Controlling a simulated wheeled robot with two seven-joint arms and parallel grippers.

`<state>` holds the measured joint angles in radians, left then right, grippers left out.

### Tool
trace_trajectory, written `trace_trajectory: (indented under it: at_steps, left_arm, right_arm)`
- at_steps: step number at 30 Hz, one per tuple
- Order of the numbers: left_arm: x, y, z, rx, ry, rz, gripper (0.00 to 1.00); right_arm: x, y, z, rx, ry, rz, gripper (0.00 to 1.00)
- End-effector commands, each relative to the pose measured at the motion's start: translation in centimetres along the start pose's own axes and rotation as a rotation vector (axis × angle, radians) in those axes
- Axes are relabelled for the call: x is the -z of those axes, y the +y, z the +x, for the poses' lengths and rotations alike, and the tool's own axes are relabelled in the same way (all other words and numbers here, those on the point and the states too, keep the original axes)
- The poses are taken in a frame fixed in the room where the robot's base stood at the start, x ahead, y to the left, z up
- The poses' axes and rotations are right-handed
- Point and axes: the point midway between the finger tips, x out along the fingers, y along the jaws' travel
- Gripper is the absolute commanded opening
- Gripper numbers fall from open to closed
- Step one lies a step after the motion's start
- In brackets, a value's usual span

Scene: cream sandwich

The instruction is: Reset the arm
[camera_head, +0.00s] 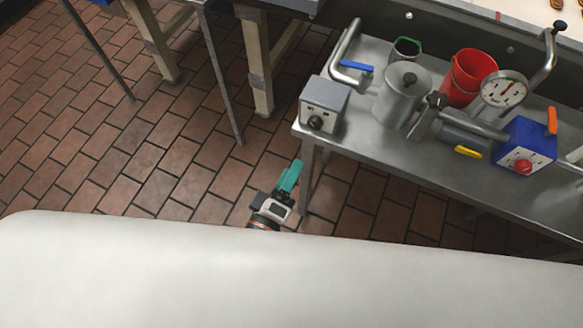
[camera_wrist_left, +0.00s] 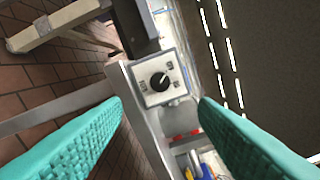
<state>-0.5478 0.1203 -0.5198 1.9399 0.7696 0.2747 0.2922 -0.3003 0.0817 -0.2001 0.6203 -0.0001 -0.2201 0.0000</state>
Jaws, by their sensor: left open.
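My left gripper (camera_head: 288,178) shows in the head view over the tiled floor, just left of the steel table's near left corner. Its teal fingers (camera_wrist_left: 160,125) stand wide apart in the left wrist view, with nothing between them that they touch. A grey control box with a black knob (camera_head: 325,105) sits on the table's left end, beyond the gripper; it also shows between the fingers in the left wrist view (camera_wrist_left: 158,80). My right gripper is in neither view.
The steel table (camera_head: 400,165) carries a metal pot (camera_head: 402,95), red cups (camera_head: 467,75), a dial gauge (camera_head: 503,91) and a blue box (camera_head: 524,147). Bent pipes rise along its back. Another table's legs (camera_head: 256,60) stand at the upper left. Brick-tiled floor (camera_head: 120,130) is open at left.

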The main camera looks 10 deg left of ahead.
Motion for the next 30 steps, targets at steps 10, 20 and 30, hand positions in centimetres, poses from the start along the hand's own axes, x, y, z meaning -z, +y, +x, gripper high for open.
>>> trace_trajectory:
  at_steps: [10,20,30]
  left_arm:
    - [0.0,0.0,0.0,0.000,0.000,0.000,0.54]
    - [2.8,8.4,-0.6,-0.141,0.124,0.200,0.54]
    - [6.4,31.8,-10.6,-0.571,0.580,0.677,0.54]
  right_arm:
    - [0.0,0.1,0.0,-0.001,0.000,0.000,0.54]
    - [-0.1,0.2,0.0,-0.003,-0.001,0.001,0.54]
    - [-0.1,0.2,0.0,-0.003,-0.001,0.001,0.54]
